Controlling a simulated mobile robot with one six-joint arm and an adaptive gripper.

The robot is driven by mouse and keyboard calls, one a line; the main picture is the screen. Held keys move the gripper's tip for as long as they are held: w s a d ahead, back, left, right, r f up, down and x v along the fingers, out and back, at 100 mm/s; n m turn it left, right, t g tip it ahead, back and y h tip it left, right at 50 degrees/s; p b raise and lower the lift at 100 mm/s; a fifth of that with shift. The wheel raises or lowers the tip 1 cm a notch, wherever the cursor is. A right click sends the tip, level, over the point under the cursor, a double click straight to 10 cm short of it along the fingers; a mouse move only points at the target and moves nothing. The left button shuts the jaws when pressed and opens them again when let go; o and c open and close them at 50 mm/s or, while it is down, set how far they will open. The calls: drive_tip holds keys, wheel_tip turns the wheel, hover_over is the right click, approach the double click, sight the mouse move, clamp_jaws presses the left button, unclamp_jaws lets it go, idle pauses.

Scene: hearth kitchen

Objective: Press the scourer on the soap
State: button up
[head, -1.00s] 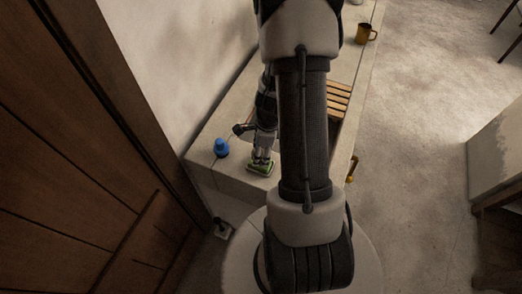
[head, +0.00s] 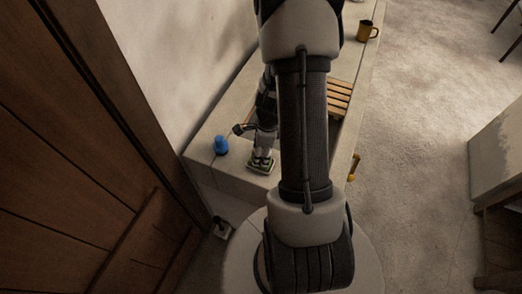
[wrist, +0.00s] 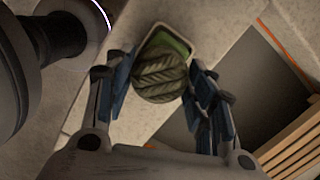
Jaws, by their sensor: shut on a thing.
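A round, dark olive, ribbed scourer (wrist: 160,75) sits between the two fingers of my gripper (wrist: 158,80) in the wrist view. My gripper is shut on it. Behind the scourer, a green soap (wrist: 178,43) lies in a pale, rounded rectangular dish (wrist: 192,36). The scourer covers much of the soap, and I cannot tell whether they touch. In the head view my gripper (head: 263,157) points down at the dish (head: 260,171) on the counter's near end, with bits of green showing at its fingertips.
A blue object (head: 221,146) stands on the counter left of the dish. A slatted wooden rack (head: 339,98) lies by a dark recess farther back. A mustard mug (head: 367,31) stands at the far end. A wall (head: 195,55) runs close along the counter's left side.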

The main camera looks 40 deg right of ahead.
drive_tip(key=shift+f+b, duration=0.3)
drive_tip(key=shift+f, duration=0.25)
idle(1.1)
wheel_tip(320, 180, up, 7)
drive_tip(key=p, duration=0.7)
drive_tip(key=shift+r, duration=0.1)
idle(0.8)
